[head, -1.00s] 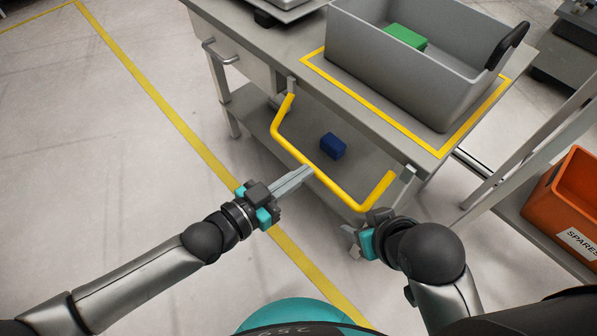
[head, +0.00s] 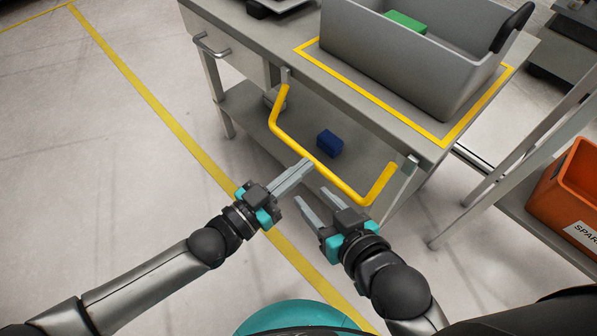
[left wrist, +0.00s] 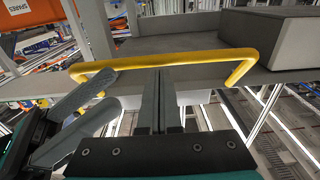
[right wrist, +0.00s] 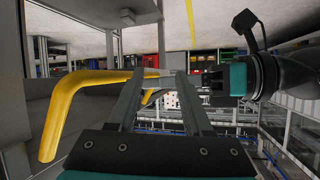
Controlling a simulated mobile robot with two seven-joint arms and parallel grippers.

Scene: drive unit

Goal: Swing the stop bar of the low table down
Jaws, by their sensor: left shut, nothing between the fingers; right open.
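The yellow stop bar (head: 338,181) is a wide U held by brackets at both ends of the front edge of the grey low table (head: 235,24). It stands out in front of that edge; its exact tilt is hard to judge. My left gripper (head: 309,164) is shut and empty, its tips at the bar's middle stretch. In the left wrist view the bar (left wrist: 210,56) crosses just beyond the tips; contact is unclear. My right gripper (head: 311,194) is open and empty, nearer me than the bar. The bar (right wrist: 62,110) also shows left of its fingers in the right wrist view.
A grey bin (head: 395,60) with a green block (head: 405,22) stands on the tabletop inside a yellow outline. A blue block (head: 329,143) lies on the lower shelf. An orange spares bin (head: 572,190) is on a rack at right. The floor at left is clear.

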